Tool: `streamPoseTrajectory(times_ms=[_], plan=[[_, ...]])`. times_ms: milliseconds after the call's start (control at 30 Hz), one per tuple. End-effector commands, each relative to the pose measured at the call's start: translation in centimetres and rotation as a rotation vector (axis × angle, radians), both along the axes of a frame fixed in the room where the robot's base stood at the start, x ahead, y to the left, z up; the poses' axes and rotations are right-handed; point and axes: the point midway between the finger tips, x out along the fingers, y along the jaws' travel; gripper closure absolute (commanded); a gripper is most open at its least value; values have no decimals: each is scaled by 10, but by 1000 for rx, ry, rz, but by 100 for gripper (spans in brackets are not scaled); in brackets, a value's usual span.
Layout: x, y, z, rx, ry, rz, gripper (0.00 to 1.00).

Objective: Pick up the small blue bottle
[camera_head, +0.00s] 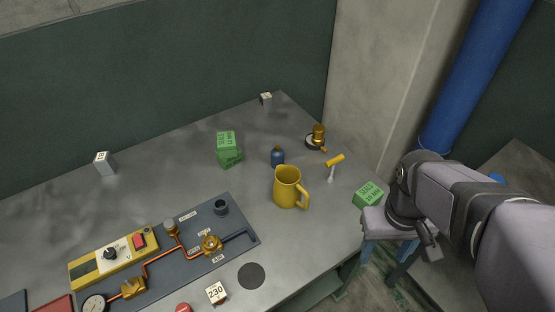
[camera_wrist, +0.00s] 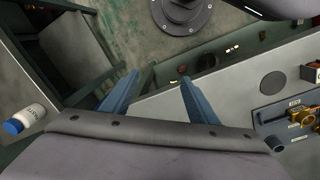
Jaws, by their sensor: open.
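The small blue bottle (camera_head: 278,156) stands upright on the grey table, just behind the yellow jug (camera_head: 287,188), which is close in front of it. I cannot make out the blue bottle in the wrist view. My gripper (camera_head: 367,282) is to the right of and nearer than the jug, off the table's right front edge, with its fingers pointing down. In the wrist view my gripper (camera_wrist: 160,88) is open with nothing between its blue fingers. The floor and the table edge show beyond them.
Green boxes (camera_head: 229,157) stand left of the bottle; another green box (camera_head: 368,195) is close to my gripper. A brass fitting (camera_head: 318,134) and yellow-handled tool (camera_head: 335,160) lie right. A panel (camera_head: 215,265) fills the front left. A white blue-capped bottle (camera_wrist: 32,120) is left in the wrist view.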

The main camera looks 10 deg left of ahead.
Motion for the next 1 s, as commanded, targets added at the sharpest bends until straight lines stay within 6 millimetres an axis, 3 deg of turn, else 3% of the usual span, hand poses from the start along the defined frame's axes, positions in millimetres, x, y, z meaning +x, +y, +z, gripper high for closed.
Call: streamPoseTrajectory(times_ms=[267, 467, 600, 700, 833, 1000], plan=[[51, 10, -6, -151, 36, 406, 46], [120, 43, -12, -365, 85, 880, 46], [180, 99, -15, -602, 136, 1290, 46], [212, 147, -14, -778, 174, 1527, 46], [237, 217, -12, -1013, 224, 1773, 46], [245, 286, -7, -1248, 272, 1946, 46]])
